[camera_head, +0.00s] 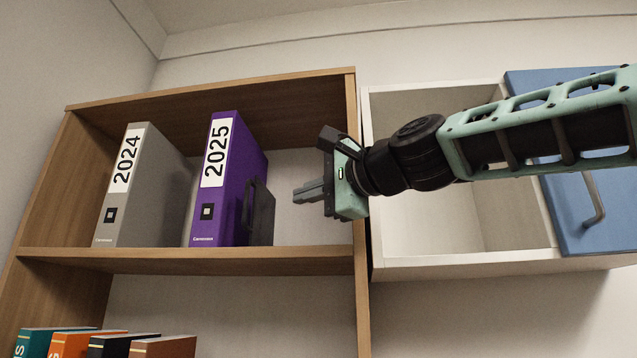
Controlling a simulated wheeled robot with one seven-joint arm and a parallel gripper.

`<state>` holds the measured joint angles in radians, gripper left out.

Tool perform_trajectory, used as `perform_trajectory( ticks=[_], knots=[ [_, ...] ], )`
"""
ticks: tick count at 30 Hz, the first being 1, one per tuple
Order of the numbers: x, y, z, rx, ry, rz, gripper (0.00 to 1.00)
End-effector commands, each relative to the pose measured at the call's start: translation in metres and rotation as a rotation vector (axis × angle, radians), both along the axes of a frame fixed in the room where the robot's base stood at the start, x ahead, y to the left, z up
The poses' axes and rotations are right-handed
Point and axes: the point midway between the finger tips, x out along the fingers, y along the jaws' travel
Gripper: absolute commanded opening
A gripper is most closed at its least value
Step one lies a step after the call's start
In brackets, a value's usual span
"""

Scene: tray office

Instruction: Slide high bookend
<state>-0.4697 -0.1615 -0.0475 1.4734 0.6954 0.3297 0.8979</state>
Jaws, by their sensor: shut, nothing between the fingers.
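The bookend (263,214) is a dark grey piece with a handle-like loop (249,205) on its left. It stands on the high shelf (190,254), directly right of the purple 2025 binder (220,184). I cannot tell whether it touches the binder. My gripper (296,196) is shut and empty. It points left into the right part of the shelf, a little right of the bookend, with a gap visible between them in the picture.
A grey 2024 binder (130,190) stands left of the purple one, with a gap between. The shelf's right side wall (352,110) is close to my gripper. A white open cabinet (420,225) with a blue door (585,215) is at right. Several books (105,345) stand below.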

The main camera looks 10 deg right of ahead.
Motion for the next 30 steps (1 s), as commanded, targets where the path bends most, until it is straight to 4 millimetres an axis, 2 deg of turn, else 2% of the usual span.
perform_trajectory(
  ticks=[1,7,12,16,30],
  knots=[
    [0.010,0.008,0.002,-0.001,0.004,0.003,0.00],
    [0.042,0.033,0.002,0.000,0.004,0.003,0.00],
    [0.043,0.056,0.004,-0.002,0.002,0.003,0.00],
    [0.044,0.065,0.003,-0.001,0.002,0.003,0.00],
    [0.045,0.069,0.000,-0.001,0.001,0.002,0.00]
  ],
)
